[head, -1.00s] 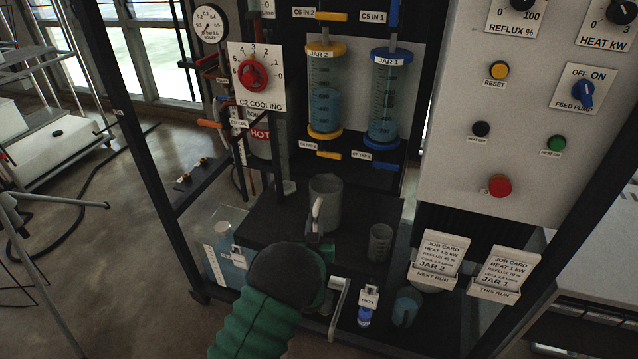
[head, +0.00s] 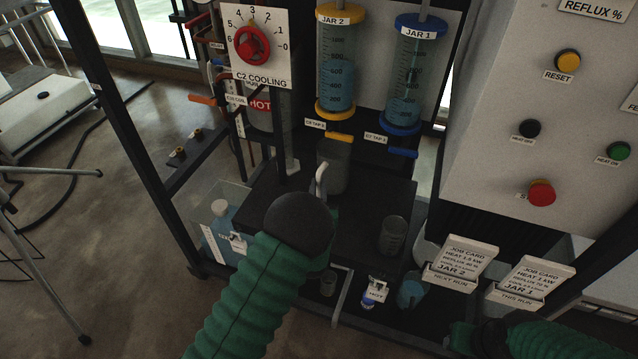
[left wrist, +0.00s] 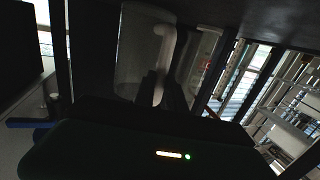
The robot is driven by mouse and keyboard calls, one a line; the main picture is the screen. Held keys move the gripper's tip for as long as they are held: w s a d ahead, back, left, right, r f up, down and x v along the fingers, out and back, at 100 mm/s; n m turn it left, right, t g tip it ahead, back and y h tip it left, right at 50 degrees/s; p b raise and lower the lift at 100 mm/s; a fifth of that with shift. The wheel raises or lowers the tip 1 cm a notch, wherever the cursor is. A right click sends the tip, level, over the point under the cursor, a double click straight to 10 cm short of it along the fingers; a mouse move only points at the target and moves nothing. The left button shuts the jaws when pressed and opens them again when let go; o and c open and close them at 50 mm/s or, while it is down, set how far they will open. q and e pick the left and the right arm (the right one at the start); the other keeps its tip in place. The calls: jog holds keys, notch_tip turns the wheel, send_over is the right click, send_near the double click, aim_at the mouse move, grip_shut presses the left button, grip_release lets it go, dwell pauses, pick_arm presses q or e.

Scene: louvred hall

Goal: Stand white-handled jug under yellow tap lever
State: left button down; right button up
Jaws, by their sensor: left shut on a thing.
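The clear grey jug (head: 336,176) with a white handle (head: 320,178) is upright over the black shelf, directly below the yellow tap lever (head: 339,137) in the head view. I cannot tell whether its base touches the shelf. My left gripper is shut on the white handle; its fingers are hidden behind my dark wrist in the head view. The left wrist view shows the handle (left wrist: 164,48) between the dark fingers (left wrist: 158,88), beside the jug wall (left wrist: 134,50). My right gripper (head: 462,338) shows partly at the lower right; its jaws are unclear.
JAR 2 (head: 338,70) and JAR 1 (head: 406,75) hang above, with a blue tap lever (head: 403,153) at right. A dark beaker (head: 394,235) stands right of the jug. Job card holders (head: 450,280) stand in front. The shelf's middle (head: 375,195) is bare.

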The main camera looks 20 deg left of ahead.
pick_arm(q)
jog(key=shift+w+d+f, duration=0.15)
jog(key=shift+d+f, duration=0.3)
jog(key=shift+d, duration=0.1)
jog(key=c, duration=1.4)
grip_release()
jog(key=shift+w+d, duration=0.15)
jog(key=shift+a+r, duration=0.1)
jog(key=shift+a, duration=0.3)
jog(key=s+m+g+h, duration=0.1)
jog(key=s+g, duration=0.3)
jog(key=s, duration=0.6)
jog(key=s+d+r+m+g+h+p, duration=0.1)
jog(key=s+g, duration=0.4)
jog(key=s, duration=0.6)
jog(key=s+r+m+g+h, duration=0.1)
jog(key=s+g, duration=0.4)
jog(key=s, duration=0.6)
jog(key=shift+s+d+h+p, duration=0.1)
jog(key=shift+d+h+p, duration=0.2)
jog(key=shift+h, duration=0.5)
pick_arm(e)
jog(key=shift+w+d+r, duration=0.15)
jog(key=shift+d+r, duration=0.3)
jog(key=shift+r, duration=0.1)
